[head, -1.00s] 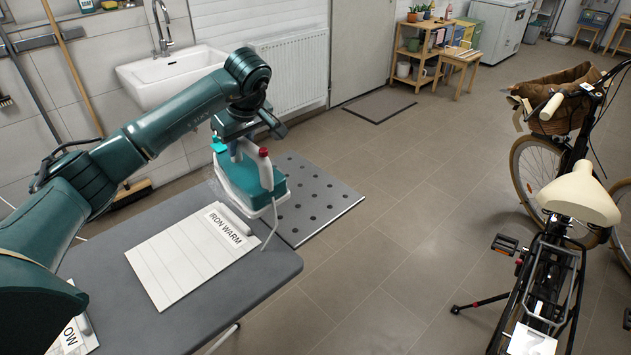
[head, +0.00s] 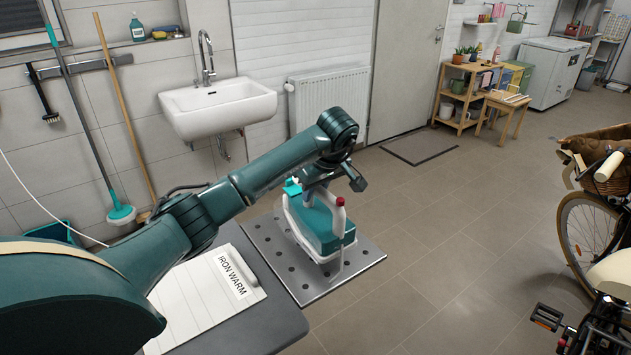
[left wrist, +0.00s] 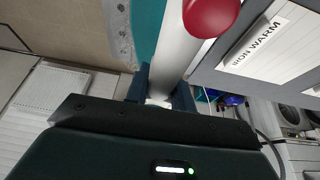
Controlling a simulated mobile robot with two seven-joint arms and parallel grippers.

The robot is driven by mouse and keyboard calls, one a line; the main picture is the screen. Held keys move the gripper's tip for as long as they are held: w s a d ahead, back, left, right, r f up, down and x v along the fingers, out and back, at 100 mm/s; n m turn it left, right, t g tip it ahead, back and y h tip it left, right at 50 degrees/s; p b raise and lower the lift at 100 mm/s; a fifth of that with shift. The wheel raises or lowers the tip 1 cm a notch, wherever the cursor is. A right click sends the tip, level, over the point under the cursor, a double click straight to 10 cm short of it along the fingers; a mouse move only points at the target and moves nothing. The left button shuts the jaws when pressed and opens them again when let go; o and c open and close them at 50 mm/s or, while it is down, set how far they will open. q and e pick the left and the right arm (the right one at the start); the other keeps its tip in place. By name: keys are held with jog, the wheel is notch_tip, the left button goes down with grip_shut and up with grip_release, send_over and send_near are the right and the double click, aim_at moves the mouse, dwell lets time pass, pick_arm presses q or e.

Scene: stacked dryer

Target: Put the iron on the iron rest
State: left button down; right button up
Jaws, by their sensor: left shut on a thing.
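The teal and white iron (head: 318,228) hangs from my left gripper (head: 322,188), which is shut on its white, red-ended handle. In the head view the iron appears in front of the middle of a grey perforated metal plate (head: 282,270), likely the iron rest. I cannot tell whether they touch. The left wrist view shows the white handle (left wrist: 178,50) between the dark fingers, with part of the teal body (left wrist: 148,25) beyond. My right gripper is not in view.
A dark grey table (head: 255,330) at the lower left bears a white board (head: 195,300) labelled IRON WARM. A sink (head: 215,108) and a radiator (head: 328,100) are on the wall behind. A bicycle (head: 590,225) stands at the right. Open floor (head: 450,210) lies between.

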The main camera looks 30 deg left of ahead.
aim_at(314, 209)
pick_arm(q)
jog(key=shift+w+f+p, duration=0.15)
jog(key=shift+f+p, duration=0.15)
jog(key=shift+f, duration=1.9)
jog(key=c, duration=1.2)
grip_release()
jog(key=shift+f, duration=0.15)
jog(key=shift+d, duration=0.1)
